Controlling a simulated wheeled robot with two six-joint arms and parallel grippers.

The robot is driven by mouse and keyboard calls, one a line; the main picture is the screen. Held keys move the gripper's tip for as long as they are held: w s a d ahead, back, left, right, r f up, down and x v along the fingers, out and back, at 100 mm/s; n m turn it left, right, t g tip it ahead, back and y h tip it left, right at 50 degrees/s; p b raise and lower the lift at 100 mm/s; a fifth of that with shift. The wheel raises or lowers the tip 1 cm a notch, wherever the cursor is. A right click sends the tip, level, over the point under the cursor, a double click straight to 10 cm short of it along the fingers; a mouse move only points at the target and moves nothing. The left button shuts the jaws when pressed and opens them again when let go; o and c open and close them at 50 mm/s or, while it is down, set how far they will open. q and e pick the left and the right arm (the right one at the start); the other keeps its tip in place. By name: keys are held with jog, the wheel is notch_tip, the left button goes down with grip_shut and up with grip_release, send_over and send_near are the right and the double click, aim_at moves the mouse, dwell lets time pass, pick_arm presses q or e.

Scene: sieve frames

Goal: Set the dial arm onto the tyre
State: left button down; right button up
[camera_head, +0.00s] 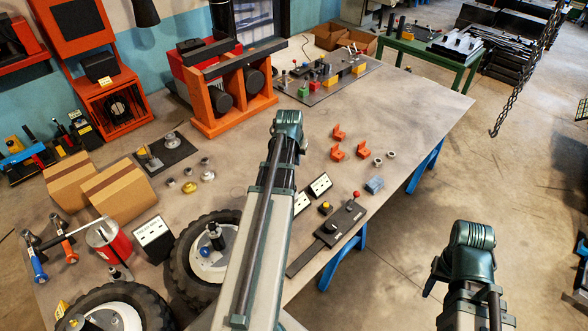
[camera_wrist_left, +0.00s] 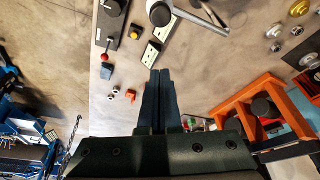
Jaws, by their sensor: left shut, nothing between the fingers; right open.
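A round dial with a dark rim and metal rods (camera_wrist_left: 160,14), which looks like the dial arm, lies at the top of the left wrist view; I do not make it out in the head view, where my left arm covers that area. A black tyre with a pale hub (camera_head: 184,262) lies left of my left arm, partly covered by it. A second tyre (camera_head: 152,304) is at the lower left. My left gripper (camera_head: 288,122) is shut and empty above the table; its closed fingers (camera_wrist_left: 159,74) point toward the dial. My right gripper (camera_head: 470,240) is open, off the table's right side.
White socket blocks (camera_head: 320,185) and a black bar with a red knob (camera_head: 330,238) lie right of my left arm. Orange brackets (camera_head: 337,152) lie beyond. An orange stand (camera_head: 232,115) rises behind. Cardboard boxes (camera_head: 118,192) stand left. The table's far right is clear.

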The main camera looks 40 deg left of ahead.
pick_arm(q)
jog(key=shift+a+r, duration=0.15)
jog(key=shift+a, duration=0.15)
jog(key=b+x, duration=1)
jog(key=s, duration=0.1)
jog(key=s+d, duration=0.2)
jog(key=shift+s+r, duration=0.1)
jog(key=shift+s, duration=0.3)
jog(key=shift+w+a, duration=0.1)
